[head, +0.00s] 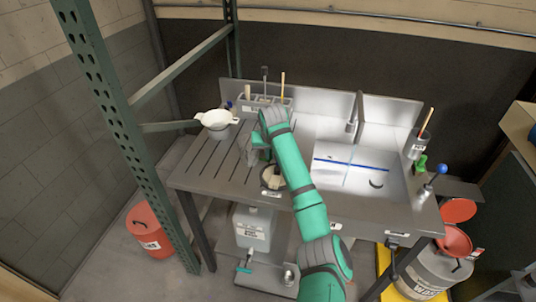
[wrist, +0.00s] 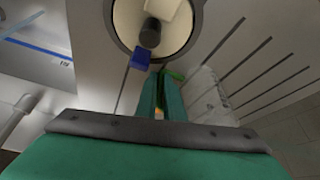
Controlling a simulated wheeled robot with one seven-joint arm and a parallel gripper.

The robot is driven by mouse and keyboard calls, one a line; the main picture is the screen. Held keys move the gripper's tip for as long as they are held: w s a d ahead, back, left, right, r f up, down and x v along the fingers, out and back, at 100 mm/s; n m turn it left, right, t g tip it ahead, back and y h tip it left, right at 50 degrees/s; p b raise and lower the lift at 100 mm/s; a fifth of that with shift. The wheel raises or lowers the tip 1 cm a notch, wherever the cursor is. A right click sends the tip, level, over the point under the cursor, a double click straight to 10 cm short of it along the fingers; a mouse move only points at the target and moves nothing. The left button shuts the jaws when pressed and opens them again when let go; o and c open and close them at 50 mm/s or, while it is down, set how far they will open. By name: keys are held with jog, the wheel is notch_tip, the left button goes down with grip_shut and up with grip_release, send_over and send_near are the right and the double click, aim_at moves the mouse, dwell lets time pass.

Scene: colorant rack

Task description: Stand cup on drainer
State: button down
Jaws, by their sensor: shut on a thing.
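My gripper (head: 262,154) is over the right part of the grooved drainer (head: 207,168), left of the sink. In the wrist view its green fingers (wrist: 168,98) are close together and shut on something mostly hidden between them. A pale, translucent shape (wrist: 210,104) beside the fingers, also faintly visible in the head view (head: 246,148), looks like the cup. I cannot tell its exact outline, or whether it touches the drainer.
A dark-rimmed round pot (head: 272,178) with pale contents stands close to my gripper. A white strainer-like bowl (head: 217,120) is at the drainer's back left, near a green rack post (head: 104,85). The sink (head: 365,172) is right. The drainer's left grooves are clear.

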jog(key=shift+a, duration=0.3)
jog(key=shift+a+f, duration=0.1)
jog(key=c, duration=1.9)
grip_release()
jog(key=shift+o, duration=0.2)
jog(key=shift+w+a, duration=0.1)
jog(key=v, duration=1.2)
jog(key=shift+d, duration=0.2)
